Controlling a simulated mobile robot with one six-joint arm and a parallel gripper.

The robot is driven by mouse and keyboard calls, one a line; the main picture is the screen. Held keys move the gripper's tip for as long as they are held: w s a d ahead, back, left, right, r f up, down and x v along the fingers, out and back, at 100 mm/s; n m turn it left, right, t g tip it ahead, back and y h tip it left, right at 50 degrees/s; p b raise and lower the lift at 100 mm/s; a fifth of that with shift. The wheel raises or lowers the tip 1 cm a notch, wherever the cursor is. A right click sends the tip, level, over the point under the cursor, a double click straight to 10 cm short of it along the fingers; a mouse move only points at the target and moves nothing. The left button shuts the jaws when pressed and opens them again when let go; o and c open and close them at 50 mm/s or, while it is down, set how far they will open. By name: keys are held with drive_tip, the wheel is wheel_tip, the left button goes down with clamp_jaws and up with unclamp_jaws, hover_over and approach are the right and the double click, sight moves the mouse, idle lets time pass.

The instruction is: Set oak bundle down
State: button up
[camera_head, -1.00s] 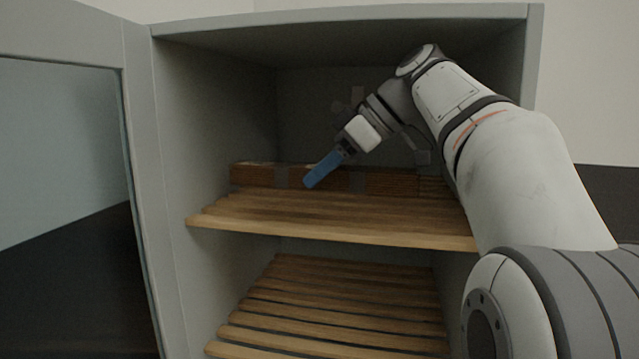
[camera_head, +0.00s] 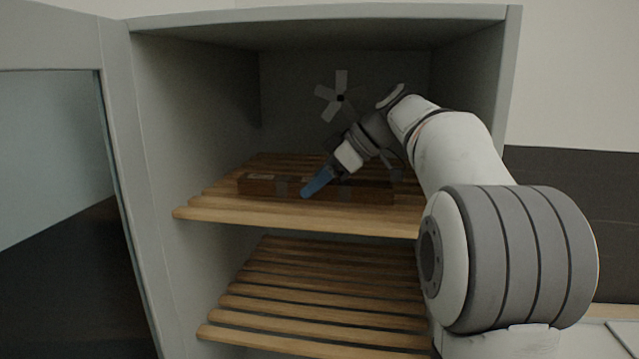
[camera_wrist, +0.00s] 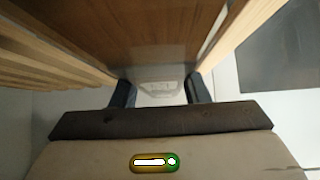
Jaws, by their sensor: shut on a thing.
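The oak bundle (camera_head: 262,187) is a long dark brown wooden bar with grey bands. It lies level along the upper slatted shelf (camera_head: 205,213) of the grey cabinet, at or just above the slats; I cannot tell whether it touches them. My gripper (camera_head: 318,184), with blue fingers, reaches in from the right and is shut on the bundle near its middle. In the wrist view, a brown wood face (camera_wrist: 130,40), apparently the bundle, runs between the dark fingertips of my gripper (camera_wrist: 160,92). Part of the bundle is hidden behind the fingers.
The cabinet door (camera_head: 125,200) stands open at the left. A lower slatted shelf (camera_head: 310,290) is empty. A grey fan-like shape (camera_head: 340,97) shows against the back wall, above my gripper. Bare slats show behind and in front of the bundle. The right side wall (camera_head: 480,90) is close to my arm.

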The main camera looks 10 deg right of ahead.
sight(356, 191)
drive_tip(key=shift+w+d+f+p, duration=0.1)
drive_tip(key=shift+w+f+p, duration=0.15)
drive_tip(key=shift+f, duration=0.2)
drive_tip(key=shift+s, duration=0.1)
drive_tip(key=shift+f, duration=0.2)
drive_tip(key=o, duration=1.1)
drive_tip(key=shift+r, duration=0.1)
drive_tip(key=shift+o, duration=0.2)
drive_tip(key=shift+r, duration=0.2)
drive_tip(key=b+v, duration=0.1)
drive_tip(key=v, duration=0.6)
drive_tip(key=shift+s+d+r, duration=0.1)
drive_tip(key=shift+d, duration=0.1)
